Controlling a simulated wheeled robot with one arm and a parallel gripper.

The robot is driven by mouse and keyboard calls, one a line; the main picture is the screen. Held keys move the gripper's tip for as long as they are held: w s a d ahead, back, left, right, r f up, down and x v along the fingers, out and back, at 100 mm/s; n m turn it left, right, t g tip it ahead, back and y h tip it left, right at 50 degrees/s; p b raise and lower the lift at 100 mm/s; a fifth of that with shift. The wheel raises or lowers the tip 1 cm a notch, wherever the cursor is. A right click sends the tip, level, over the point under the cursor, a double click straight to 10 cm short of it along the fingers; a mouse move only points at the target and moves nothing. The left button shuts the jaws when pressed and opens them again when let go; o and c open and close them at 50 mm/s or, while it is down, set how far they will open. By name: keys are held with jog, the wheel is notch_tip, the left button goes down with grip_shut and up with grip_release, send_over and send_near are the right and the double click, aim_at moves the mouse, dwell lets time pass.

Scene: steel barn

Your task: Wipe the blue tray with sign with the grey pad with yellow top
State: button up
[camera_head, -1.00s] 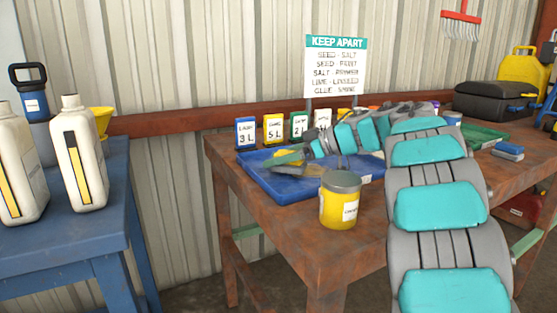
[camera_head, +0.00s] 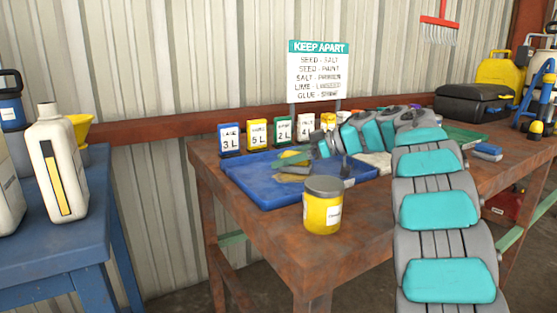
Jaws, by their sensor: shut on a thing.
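The blue tray (camera_head: 250,184) lies on the rusty brown table, with the white KEEP APART sign (camera_head: 319,75) standing behind it. My gripper (camera_head: 318,160) reaches down over the tray from the right and is shut on the grey pad with yellow top (camera_head: 294,158). The pad is low over the middle of the tray, and only part of it shows. I cannot tell whether it touches the tray floor. A tan-grey patch shows in the tray just below the pad. My gripper and wrist hide the tray's back right part.
A yellow tin with a grey lid (camera_head: 323,206) stands in front of the tray. Several labelled cards (camera_head: 257,134) stand behind it. White bottles (camera_head: 57,165) stand on a blue table at left. A blue block (camera_head: 487,152) and black case (camera_head: 475,103) are at right.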

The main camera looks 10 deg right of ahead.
aim_at(262, 177)
jog(key=shift+w+d+f, duration=0.1)
jog(key=shift+w+d, duration=0.2)
jog(key=shift+d, duration=0.6)
jog(key=shift+w+d, duration=0.25)
jog(key=shift+d, duration=0.65)
jog(key=shift+a, duration=0.1)
jog(key=shift+s+a, duration=0.3)
jog(key=shift+a, duration=0.55)
jog(key=shift+s+a, duration=0.25)
jog(key=shift+a, duration=0.55)
jog(key=shift+s+a+f, duration=0.1)
jog(key=shift+s+a, duration=0.2)
jog(key=shift+a, duration=0.6)
jog(key=shift+s+a, duration=0.3)
jog(key=shift+a, duration=0.55)
jog(key=shift+s+a, duration=0.25)
jog(key=shift+a, duration=0.55)
jog(key=shift+s+a, duration=0.25)
jog(key=shift+a, duration=0.55)
jog(key=shift+r, duration=3.2)
